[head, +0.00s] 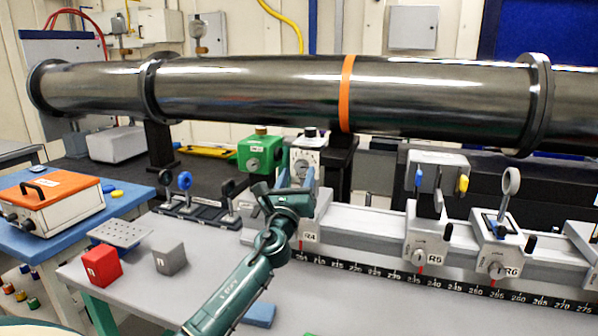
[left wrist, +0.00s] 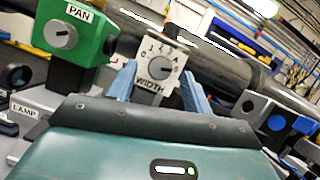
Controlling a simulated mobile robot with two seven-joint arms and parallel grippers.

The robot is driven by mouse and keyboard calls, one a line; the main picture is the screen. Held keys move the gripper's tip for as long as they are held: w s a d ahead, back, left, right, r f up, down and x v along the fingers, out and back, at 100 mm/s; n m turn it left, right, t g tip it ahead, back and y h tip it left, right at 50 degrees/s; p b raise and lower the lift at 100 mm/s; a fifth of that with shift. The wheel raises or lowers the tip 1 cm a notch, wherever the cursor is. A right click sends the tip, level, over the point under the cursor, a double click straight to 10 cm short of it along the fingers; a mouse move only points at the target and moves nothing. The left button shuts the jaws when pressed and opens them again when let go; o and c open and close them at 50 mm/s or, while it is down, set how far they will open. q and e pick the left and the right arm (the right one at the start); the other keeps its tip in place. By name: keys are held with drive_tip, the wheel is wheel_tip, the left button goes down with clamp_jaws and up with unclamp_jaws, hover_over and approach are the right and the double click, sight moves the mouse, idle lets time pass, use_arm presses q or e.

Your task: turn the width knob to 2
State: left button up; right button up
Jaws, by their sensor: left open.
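The width knob (left wrist: 158,68) is a round grey knob on a white box labelled WIDTH (left wrist: 147,93), with dial marks around it. Its pointer is too small to read surely. In the head view the white box (head: 309,147) stands behind my left gripper (head: 291,186), below the steel tube. In the left wrist view my left gripper (left wrist: 157,84) is open, its two blue fingers to either side of the knob in the picture. I see no contact, and the gap in depth is hard to judge. My right gripper is not in view.
A green PAN box (left wrist: 76,27) with its own knob (left wrist: 61,36) stands close left of the WIDTH box. The long steel tube (head: 250,88) runs behind and above. A rail (head: 365,235) with lens mounts extends to the right. The front tabletop (head: 370,305) is mostly clear.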

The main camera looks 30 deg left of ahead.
use_arm(q)
drive_tip(key=shift+x, duration=1)
drive_tip(key=shift+f, duration=0.1)
drive_tip(key=c, duration=1)
drive_tip(key=shift+o, duration=0.2)
